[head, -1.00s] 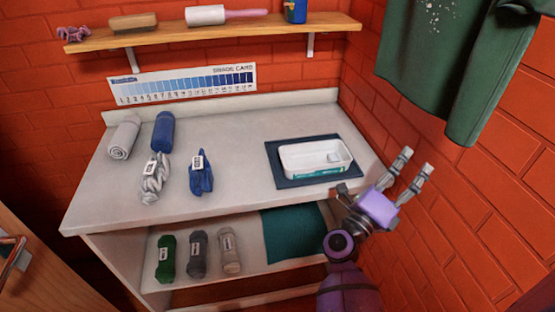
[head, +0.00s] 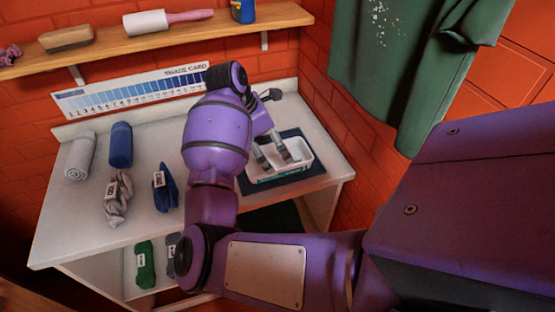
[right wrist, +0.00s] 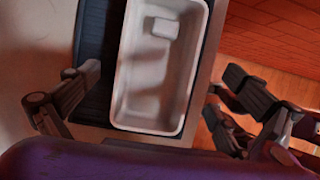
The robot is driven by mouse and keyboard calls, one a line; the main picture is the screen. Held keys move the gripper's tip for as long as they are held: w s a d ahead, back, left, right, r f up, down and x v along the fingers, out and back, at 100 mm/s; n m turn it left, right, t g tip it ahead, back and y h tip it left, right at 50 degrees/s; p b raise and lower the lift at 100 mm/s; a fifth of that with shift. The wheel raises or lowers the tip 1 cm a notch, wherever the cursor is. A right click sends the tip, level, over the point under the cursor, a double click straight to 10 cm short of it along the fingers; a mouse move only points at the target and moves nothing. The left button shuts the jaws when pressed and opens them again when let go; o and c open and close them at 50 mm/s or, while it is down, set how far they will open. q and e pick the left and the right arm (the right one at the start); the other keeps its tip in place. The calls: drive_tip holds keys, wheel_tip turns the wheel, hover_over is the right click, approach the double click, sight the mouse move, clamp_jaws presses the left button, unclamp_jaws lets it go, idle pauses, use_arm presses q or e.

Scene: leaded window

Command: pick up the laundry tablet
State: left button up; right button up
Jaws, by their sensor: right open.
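The laundry tablet (right wrist: 164,28) is a small white block lying inside a white tray (right wrist: 150,92), near its far end in the right wrist view. In the head view the tray (head: 282,176) stands on a dark blue mat (head: 317,171) at the right of the counter; I cannot make out the tablet there. My right gripper (head: 273,158) is open and empty over the tray, fingers pointing down. In the right wrist view its fingers (right wrist: 160,76) are spread either side of the tray. My left gripper is out of view.
Rolled towels (head: 121,145) and yarn skeins (head: 119,199) lie on the counter's left. More skeins (head: 146,264) sit on the shelf below. A green garment (head: 400,75) hangs by the brick wall at right. A wooden shelf (head: 100,48) runs above.

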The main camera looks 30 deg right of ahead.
sight(282, 163)
drive_tip(key=x, duration=0.5)
drive_tip(key=shift+w+f+p, duration=0.15)
drive_tip(key=shift+p, duration=0.25)
drive_tip(key=shift+c, duration=0.5)
drive_tip(key=c, duration=1.3)
drive_tip(key=shift+c, duration=0.2)
drive_tip(key=shift+r, duration=0.2)
